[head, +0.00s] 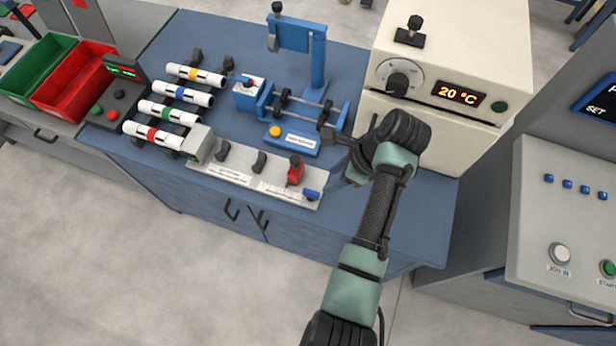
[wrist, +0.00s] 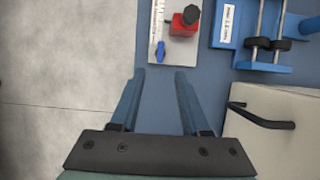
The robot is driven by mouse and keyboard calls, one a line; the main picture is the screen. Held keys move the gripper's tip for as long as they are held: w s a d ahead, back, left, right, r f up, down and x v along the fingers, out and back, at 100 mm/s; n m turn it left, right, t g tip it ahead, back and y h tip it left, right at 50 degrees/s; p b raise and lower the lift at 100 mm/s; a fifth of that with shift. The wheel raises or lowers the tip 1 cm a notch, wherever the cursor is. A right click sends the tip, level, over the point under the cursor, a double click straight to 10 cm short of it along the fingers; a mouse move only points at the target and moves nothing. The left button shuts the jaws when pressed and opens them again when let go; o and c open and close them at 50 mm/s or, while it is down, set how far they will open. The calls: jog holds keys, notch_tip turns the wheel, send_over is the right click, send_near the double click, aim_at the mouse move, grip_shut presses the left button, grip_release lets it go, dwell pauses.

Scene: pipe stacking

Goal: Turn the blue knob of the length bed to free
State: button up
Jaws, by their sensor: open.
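The length bed (head: 238,176) is a long pale plate with dark supports and a grey end block, along the front edge of the blue bench. Its blue knob (head: 312,195) sits at the right end, beside a red block (head: 295,172) with a dark top. In the wrist view the blue knob (wrist: 160,50) looks elongated along the plate, near its end; the red block (wrist: 184,24) is beside it. My gripper (wrist: 160,76) is open and empty, its blue fingers pointing towards the knob, which appears just beyond and between the fingertips. No contact shows.
A blue fixture with two rods (head: 290,106) stands behind the bed. A cream oven-like box (head: 450,60) reading 20 °C stands right of my arm; its dark handle (wrist: 262,118) is close to my fingers. Several banded white pipes (head: 175,115) lie at the left.

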aim_at(311, 192)
jog(key=x, duration=1.1)
jog(key=shift+a+f+b, duration=0.1)
jog(key=shift+f+b, duration=0.2)
jog(key=shift+f, duration=0.1)
grip_shut()
